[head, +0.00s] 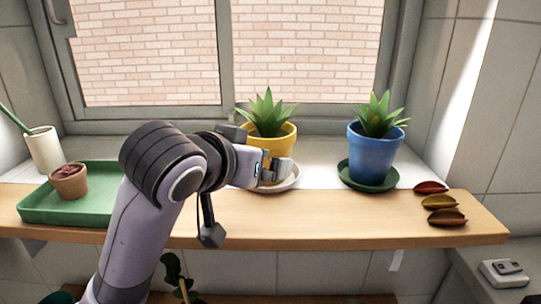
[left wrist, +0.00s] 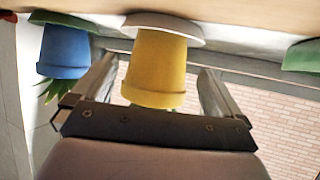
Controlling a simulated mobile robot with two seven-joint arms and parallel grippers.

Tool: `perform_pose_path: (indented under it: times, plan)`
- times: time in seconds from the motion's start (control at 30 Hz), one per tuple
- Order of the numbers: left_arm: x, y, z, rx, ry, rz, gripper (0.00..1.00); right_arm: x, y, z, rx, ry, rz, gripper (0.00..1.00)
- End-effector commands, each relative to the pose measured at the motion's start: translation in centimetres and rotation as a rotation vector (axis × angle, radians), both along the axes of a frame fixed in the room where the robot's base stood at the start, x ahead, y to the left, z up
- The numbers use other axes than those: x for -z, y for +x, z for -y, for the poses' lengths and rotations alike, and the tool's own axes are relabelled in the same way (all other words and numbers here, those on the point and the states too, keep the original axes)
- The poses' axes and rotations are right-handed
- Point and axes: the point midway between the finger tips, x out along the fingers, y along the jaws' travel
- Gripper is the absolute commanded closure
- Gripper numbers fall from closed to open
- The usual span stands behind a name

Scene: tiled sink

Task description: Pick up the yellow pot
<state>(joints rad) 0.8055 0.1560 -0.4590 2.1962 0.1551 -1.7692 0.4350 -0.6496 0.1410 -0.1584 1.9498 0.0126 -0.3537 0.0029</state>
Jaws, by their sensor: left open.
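The yellow pot (head: 285,140) holds a spiky green plant and stands upright on a white saucer (head: 288,185) on the wooden shelf. My left gripper (head: 275,170) is in front of it and hides its lower part in the head view. In the left wrist view, which is upside down, the yellow pot (left wrist: 157,70) is between the two spread fingers of my left gripper (left wrist: 155,80), with gaps on both sides. The gripper is open and holds nothing. My right gripper is not in view.
A blue pot (head: 371,148) on a green saucer (head: 367,178) stands to the right. A green tray (head: 50,205) holds a small terracotta pot (head: 69,181) at left, near a white cup (head: 43,149). A window is behind.

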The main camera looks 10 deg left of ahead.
Motion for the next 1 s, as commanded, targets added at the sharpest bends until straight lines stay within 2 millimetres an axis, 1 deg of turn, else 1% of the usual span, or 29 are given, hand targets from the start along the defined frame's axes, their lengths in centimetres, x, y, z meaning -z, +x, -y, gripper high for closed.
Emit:
perform_pose_path:
  times: [0.2,0.33,0.47,0.67,0.7,0.77,0.8,0.83,0.87,1.0]
  plan:
    - [0.8,2.6,0.5,-0.002,0.001,-0.003,0.00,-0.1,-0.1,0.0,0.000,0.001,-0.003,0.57]
    - [1.5,4.0,0.8,-0.001,0.001,-0.002,0.00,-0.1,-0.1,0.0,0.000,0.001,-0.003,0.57]
    - [1.8,4.6,0.9,0.000,0.001,0.000,0.00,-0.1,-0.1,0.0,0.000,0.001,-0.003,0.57]
    - [1.8,4.7,1.0,0.000,0.001,0.001,0.00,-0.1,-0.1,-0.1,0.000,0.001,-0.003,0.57]
    - [1.8,4.7,1.0,0.000,0.001,0.001,0.06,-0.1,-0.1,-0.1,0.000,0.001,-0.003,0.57]
    - [1.8,4.6,1.0,0.000,0.001,0.001,0.26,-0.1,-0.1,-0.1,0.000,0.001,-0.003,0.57]
    - [1.8,4.6,1.0,0.000,0.001,0.001,0.39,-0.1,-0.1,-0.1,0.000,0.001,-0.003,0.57]
    - [1.8,4.6,1.0,0.000,0.001,0.001,0.49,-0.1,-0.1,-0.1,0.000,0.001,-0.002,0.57]
    - [1.8,4.6,1.0,0.000,0.001,0.001,0.56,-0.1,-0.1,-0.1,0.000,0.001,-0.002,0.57]
    - [1.6,4.6,1.0,0.000,-0.001,0.005,0.57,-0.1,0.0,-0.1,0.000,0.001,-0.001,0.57]
